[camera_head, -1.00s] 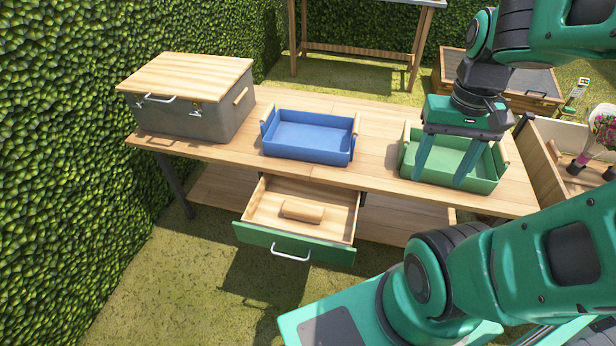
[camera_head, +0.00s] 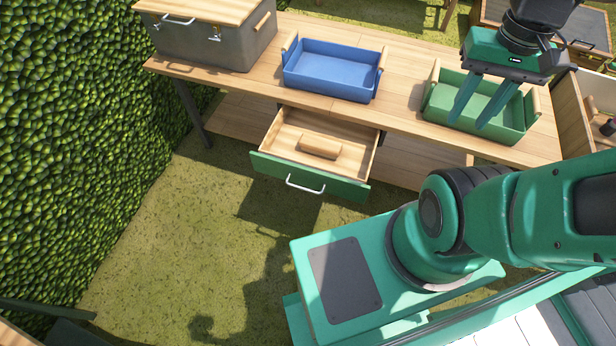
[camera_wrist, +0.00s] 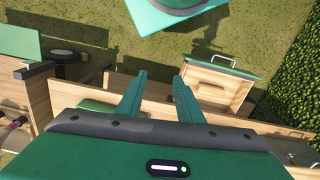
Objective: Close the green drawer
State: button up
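The green drawer (camera_head: 309,176) is pulled out below the front edge of the wooden table. It has a green front with a white bar handle (camera_head: 305,185), and a wooden block (camera_head: 319,146) lies inside it. The drawer also shows in the wrist view (camera_wrist: 223,67), right of my fingers. My gripper (camera_head: 473,113) is in front of the green tray on the right of the table, away from the drawer. Its two fingers are spread apart with nothing between them; they also show in the wrist view (camera_wrist: 157,97).
A blue tray (camera_head: 332,73) stands on the table (camera_head: 400,105) behind the drawer. The green tray (camera_head: 510,130) is at the right. A grey box with a wooden lid (camera_head: 200,40) is at the left. Grass (camera_head: 200,220) in front of the drawer is free; a hedge (camera_head: 70,130) borders the left.

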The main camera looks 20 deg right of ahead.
jog(key=shift+a+n, duration=0.1)
jog(key=shift+n, duration=0.4)
jog(key=c, duration=0.5)
jog(key=w+f+n, duration=0.1)
jog(key=w+n, duration=0.1)
jog(key=n, duration=0.1)
jog(key=w+a+f+n, duration=0.1)
jog(key=w+f+n, duration=0.1)
jog(key=w+n, duration=0.1)
jog(key=w+a+f+n, duration=0.1)
jog(key=w+n, duration=0.1)
jog(key=w, duration=0.1)
jog(key=shift+a+f+n+g, duration=0.2)
jog(key=shift+n+g, duration=0.2)
grip_shut()
jog(key=n+g+y, duration=0.2)
jog(key=n, duration=2.3)
send_over(312, 170)
jog(key=s, duration=0.2)
notch_tip(312, 170, down, 22)
jog(key=f, duration=0.6)
jog(key=a+f, duration=0.1)
jog(key=f, duration=0.2)
jog(key=shift+f, duration=0.2)
jog(key=shift+w+d, duration=0.3)
jog(key=shift+w, duration=0.1)
